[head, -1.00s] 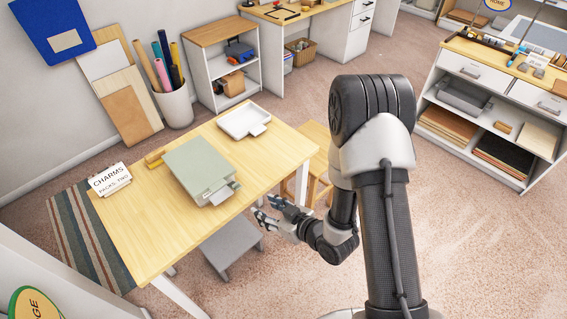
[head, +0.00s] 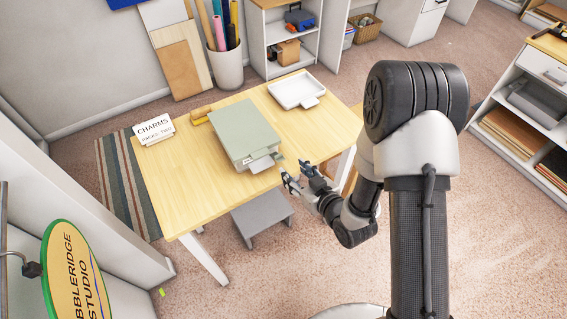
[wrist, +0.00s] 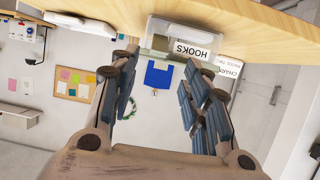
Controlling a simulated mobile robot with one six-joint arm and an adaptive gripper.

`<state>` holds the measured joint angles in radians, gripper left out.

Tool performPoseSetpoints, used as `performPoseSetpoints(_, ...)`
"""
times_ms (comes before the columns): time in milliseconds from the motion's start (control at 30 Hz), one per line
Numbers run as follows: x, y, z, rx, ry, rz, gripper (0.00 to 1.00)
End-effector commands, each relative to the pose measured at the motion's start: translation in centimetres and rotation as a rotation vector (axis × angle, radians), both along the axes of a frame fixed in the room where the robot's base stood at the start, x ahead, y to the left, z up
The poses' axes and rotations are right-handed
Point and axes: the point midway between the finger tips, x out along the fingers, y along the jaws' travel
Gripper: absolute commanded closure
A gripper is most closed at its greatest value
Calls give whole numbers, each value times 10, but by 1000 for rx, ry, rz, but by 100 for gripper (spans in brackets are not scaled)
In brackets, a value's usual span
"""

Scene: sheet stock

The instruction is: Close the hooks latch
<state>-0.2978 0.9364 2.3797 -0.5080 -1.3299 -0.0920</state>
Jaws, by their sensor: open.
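A pale green case (head: 243,128) lies on the wooden table, near the table's front edge. In the wrist view, a white HOOKS label (wrist: 192,50) shows beside a grey-green front part (wrist: 160,44). I cannot tell clearly which part is the latch or how it sits. My gripper (head: 297,175) is just in front of the case, apart from it. In the wrist view, its fingers (wrist: 158,95) are spread with nothing between them.
A grey step stool (head: 262,217) stands under the front edge. Carpet to the right is clear.

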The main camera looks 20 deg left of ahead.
Motion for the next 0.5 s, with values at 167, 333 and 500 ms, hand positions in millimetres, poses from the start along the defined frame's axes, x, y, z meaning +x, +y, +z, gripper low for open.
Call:
performPoseSetpoints(167,23,27,-16,0,-1,4,57)
performPoseSetpoints(333,40,45,-26,1,-1,2,57)
performPoseSetpoints(500,49,53,-31,-1,1,0,57)
